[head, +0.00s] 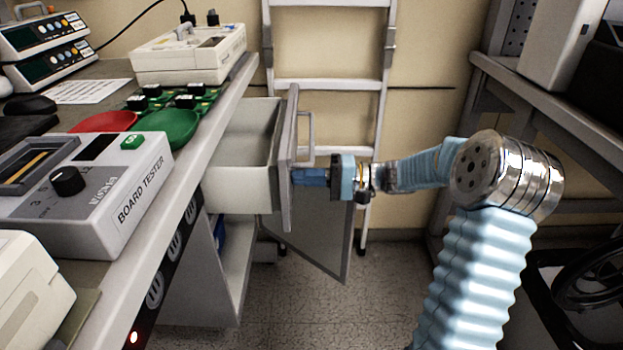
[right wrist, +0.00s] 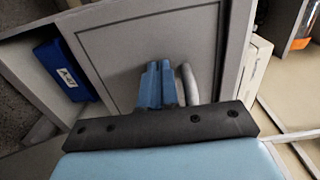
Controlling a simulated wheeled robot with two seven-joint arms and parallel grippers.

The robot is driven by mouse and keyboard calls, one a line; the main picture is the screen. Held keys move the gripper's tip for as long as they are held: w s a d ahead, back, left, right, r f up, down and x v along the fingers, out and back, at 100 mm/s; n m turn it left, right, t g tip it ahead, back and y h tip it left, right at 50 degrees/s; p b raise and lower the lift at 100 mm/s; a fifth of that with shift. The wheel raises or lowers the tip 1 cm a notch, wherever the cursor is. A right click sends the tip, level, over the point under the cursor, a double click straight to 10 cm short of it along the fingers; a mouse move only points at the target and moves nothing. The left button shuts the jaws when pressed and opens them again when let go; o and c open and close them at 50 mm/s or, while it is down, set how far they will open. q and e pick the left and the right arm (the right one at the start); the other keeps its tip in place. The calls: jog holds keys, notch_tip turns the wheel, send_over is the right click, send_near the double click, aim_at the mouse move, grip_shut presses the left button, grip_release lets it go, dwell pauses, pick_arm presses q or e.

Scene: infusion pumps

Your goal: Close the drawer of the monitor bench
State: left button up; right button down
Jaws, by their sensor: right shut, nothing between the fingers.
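The drawer (head: 243,187) of the bench (head: 215,120) is pulled out, and its open inside shows in the head view. Its grey front panel (head: 287,185) has a handle (head: 309,130) on the outer face. My right gripper (head: 296,177) is shut and empty, with its blue fingertips at the panel's outer face beside the handle. In the right wrist view the shut fingers (right wrist: 157,84) point at the front panel (right wrist: 130,50), with the handle (right wrist: 190,85) just right of them. Whether they touch the panel is hard to tell. My left gripper is not in view.
Below the drawer a cabinet door (head: 318,245) hangs open. A ladder (head: 327,85) leans at the back wall. A board tester (head: 95,190) and green and red trays (head: 172,128) sit on the bench top. Another bench (head: 550,100) stands at right.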

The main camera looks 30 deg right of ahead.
jog(key=b+x, duration=0.6)
jog(key=x, duration=0.9)
jog(key=shift+a+f+b, duration=0.15)
jog(key=shift+a+b, duration=0.05)
jog(key=shift+b, duration=0.2)
jog(key=shift+w+a, duration=0.1)
jog(key=shift+a, duration=0.15)
jog(key=shift+a+r, duration=0.1)
jog(key=shift+r, duration=0.1)
jog(key=shift+a+r, duration=0.1)
